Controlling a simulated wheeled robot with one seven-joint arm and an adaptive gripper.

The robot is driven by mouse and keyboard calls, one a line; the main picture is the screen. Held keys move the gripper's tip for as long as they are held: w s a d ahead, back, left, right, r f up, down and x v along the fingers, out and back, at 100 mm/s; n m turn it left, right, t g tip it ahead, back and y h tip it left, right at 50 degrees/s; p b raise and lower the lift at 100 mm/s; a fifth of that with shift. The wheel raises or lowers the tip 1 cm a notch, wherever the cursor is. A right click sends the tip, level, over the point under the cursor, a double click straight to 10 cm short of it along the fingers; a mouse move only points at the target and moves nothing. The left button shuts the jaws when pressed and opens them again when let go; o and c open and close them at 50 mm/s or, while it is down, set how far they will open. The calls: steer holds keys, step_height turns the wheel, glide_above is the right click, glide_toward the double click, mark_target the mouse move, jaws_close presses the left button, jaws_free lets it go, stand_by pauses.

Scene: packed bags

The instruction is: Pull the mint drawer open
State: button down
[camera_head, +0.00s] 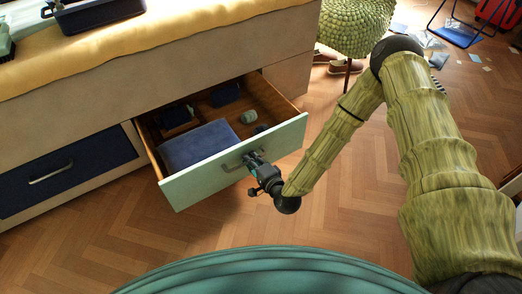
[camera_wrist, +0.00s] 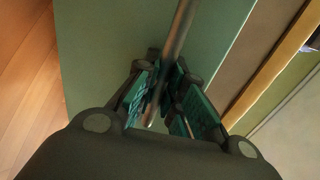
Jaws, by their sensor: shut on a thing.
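The mint drawer (camera_head: 203,181) stands pulled out of the bed base in the head view, its pale green front well clear of the frame. Its inside shows, with a folded blue cloth and smaller items. My gripper (camera_head: 254,160) is at the middle of the drawer front, shut on the metal bar handle (camera_head: 232,166). In the wrist view, the two teal-padded fingers of my gripper (camera_wrist: 162,100) close around the handle (camera_wrist: 178,35), with the mint front (camera_wrist: 95,55) behind it. The fingertips partly hide the handle.
A navy drawer (camera_head: 70,172) is shut at the left. A yellow mattress (camera_head: 165,40) with a dark tray (camera_head: 95,14) lies above. A green tufted seat (camera_head: 355,25) stands behind. Scattered papers and a blue frame (camera_head: 455,36) lie at the upper right. Wooden floor before the drawer is clear.

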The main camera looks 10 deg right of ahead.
steer(key=shift+s+d, duration=0.15)
steer(key=shift+s, duration=0.2)
steer(key=c, duration=1.5)
jaws_free()
steer(key=v, duration=1.2)
steer(key=shift+f, duration=0.1)
